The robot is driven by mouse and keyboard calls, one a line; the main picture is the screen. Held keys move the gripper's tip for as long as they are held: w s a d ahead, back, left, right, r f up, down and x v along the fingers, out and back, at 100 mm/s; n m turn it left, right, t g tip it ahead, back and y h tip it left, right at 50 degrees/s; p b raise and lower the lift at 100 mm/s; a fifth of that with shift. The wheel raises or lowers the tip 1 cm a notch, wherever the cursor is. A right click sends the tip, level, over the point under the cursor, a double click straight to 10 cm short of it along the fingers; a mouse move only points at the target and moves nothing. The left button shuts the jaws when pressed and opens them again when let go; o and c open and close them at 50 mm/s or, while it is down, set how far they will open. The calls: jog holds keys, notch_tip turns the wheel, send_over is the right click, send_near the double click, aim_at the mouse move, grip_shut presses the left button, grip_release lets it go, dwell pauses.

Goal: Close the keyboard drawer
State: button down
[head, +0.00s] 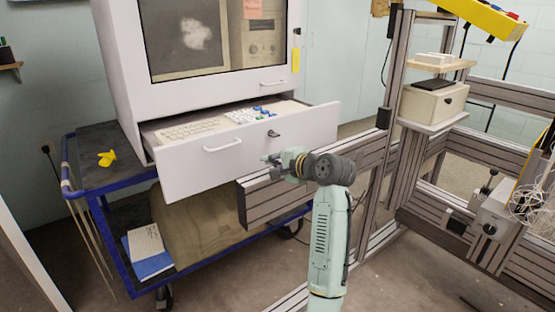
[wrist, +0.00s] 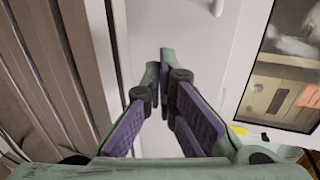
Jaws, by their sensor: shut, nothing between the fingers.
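The keyboard drawer (head: 180,178) of the white cabinet is pulled out. Its white front carries a bar handle (head: 222,145) and a dark lock (head: 273,133). A cream keyboard (head: 195,130) with some blue and green keys lies inside. My gripper (head: 268,165) is in front of the right part of the drawer front, below the lock. It is shut and empty; whether it touches the front cannot be told. In the wrist view, the purple-padded fingers (wrist: 160,68) show before white panels.
The cabinet (head: 118,60) stands on a blue-framed cart (head: 108,205) with a yellow object (head: 106,158) on top. A slotted metal beam (head: 268,200) runs close beneath my gripper. A metal frame (head: 400,110) stands to the right.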

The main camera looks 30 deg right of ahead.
aim_at(250, 152)
jog(key=x, duration=0.5)
jog(key=r+p+x, duration=0.1)
jog(key=x, duration=0.1)
jog(key=shift+w, duration=0.5)
jog(key=shift+a, duration=0.1)
